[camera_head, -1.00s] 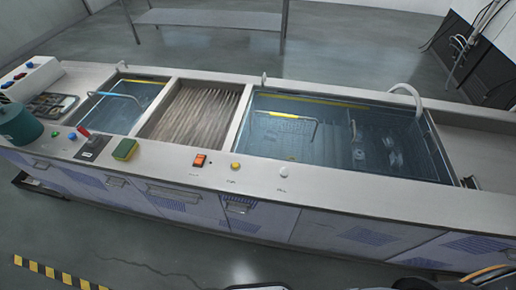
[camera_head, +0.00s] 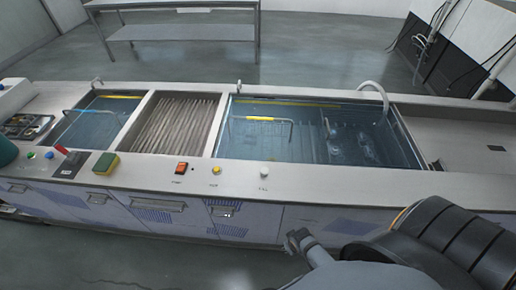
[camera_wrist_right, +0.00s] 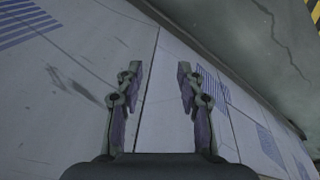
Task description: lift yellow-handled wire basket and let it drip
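The yellow-handled wire basket sits in the water of the large right tank (camera_head: 398,167). Its handle (camera_head: 264,119) has a yellow grip and stands above the basket at the tank's left part; the wire body is faint under the water. My right gripper (camera_head: 298,240) is low in front of the bench, below the front edge and well apart from the basket. In the right wrist view, its two fingers (camera_wrist_right: 157,75) are spread with nothing between them, facing the bench's front panels. My left gripper is not in view.
A smaller tank (camera_head: 70,140) at left holds a blue-handled basket (camera_head: 85,111). A ribbed drain section (camera_head: 177,122) lies between the tanks. Switches (camera_head: 181,167), a sponge (camera_head: 106,163) and a curved spout (camera_head: 375,90) stand on the bench. The right bench top (camera_head: 465,140) is mostly clear.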

